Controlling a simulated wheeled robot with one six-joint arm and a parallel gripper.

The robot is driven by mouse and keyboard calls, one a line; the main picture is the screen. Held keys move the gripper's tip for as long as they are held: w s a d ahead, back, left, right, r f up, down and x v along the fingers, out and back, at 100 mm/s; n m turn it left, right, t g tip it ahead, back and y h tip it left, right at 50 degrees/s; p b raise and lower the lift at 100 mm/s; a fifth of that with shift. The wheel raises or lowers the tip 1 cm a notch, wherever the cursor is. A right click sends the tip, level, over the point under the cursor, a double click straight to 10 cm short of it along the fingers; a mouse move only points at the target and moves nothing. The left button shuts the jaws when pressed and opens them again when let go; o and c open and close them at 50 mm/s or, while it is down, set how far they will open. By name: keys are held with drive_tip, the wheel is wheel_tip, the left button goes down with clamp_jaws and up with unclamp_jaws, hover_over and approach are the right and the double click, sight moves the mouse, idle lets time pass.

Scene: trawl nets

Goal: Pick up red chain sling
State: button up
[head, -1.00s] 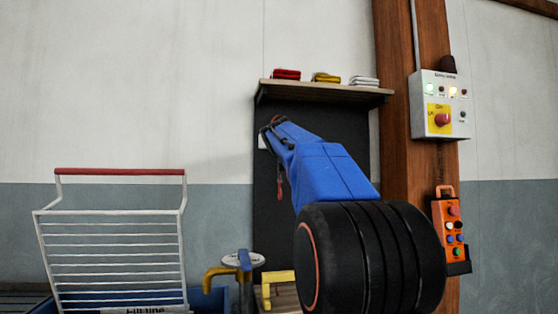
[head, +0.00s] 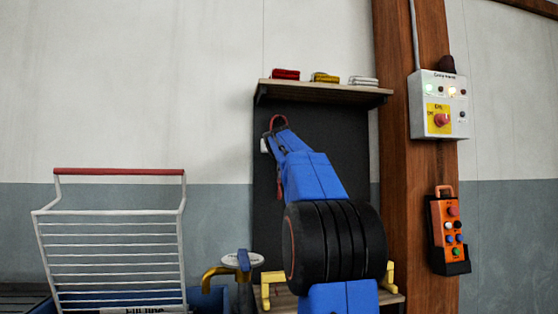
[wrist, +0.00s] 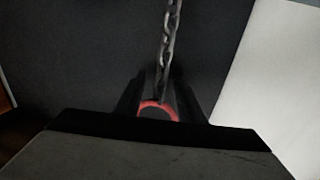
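The red chain sling hangs on the dark board (head: 340,150). In the wrist view a grey chain (wrist: 169,40) runs up from the red ring (wrist: 158,105).
A shelf (head: 325,91) with folded red, yellow and white items is above the board. A control box (head: 440,104) and orange pendant (head: 450,228) are on the wooden post at right. A white wire rack (head: 110,240) stands at left. A yellow bracket (head: 266,290) is below.

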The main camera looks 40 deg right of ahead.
clamp_jaws()
drive_tip(key=shift+r, duration=0.1)
drive_tip(key=shift+r, duration=0.1)
